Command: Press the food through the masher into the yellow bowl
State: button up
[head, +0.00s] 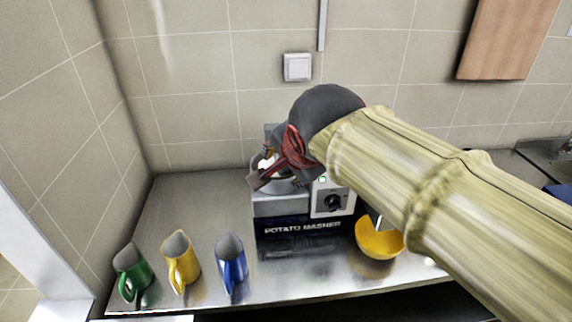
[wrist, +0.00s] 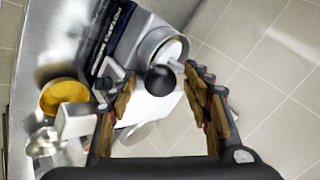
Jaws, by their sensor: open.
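The masher (head: 301,227), a grey and dark blue machine labelled POTATO MASHER, stands on the metal counter; it also shows in the wrist view (wrist: 117,40). The yellow bowl (head: 379,240) sits beside its right side, near the spout, and in the wrist view (wrist: 64,96) it lies left of my fingers. My gripper (head: 270,168) is over the masher's top. In the wrist view my gripper (wrist: 160,82) is open, with a round black knob (wrist: 160,79) between its fingers; I cannot tell whether they touch it. No food can be made out; my arm hides part of the masher.
A green jug (head: 131,273), a yellow jug (head: 180,262) and a blue jug (head: 231,265) stand along the counter's front left. The counter (head: 190,205) is clear behind them. A tiled wall with a white switch (head: 297,67) rises close behind the masher.

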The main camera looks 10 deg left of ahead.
jog(key=v, duration=1.2)
jog(key=s+d+f+n+g, duration=0.1)
jog(key=s+d+f+n, duration=0.15)
jog(key=f+n, duration=0.35)
jog(key=s+d+f+n+g, duration=0.1)
jog(key=s+d+f+n, duration=0.1)
jog(key=d+f+n, duration=0.45)
jog(key=s+d+f+m+h+p, duration=0.1)
jog(key=s+d+f+m, duration=0.1)
jog(key=d+f, duration=0.3)
jog(key=s+d+f+m+h+p, duration=0.1)
jog(key=s+d+f, duration=0.3)
jog(key=d, duration=0.5)
jog(key=shift+s+f+m+g+h, duration=0.3)
jog(key=shift+f+m+h, duration=0.3)
jog(key=shift+m, duration=0.15)
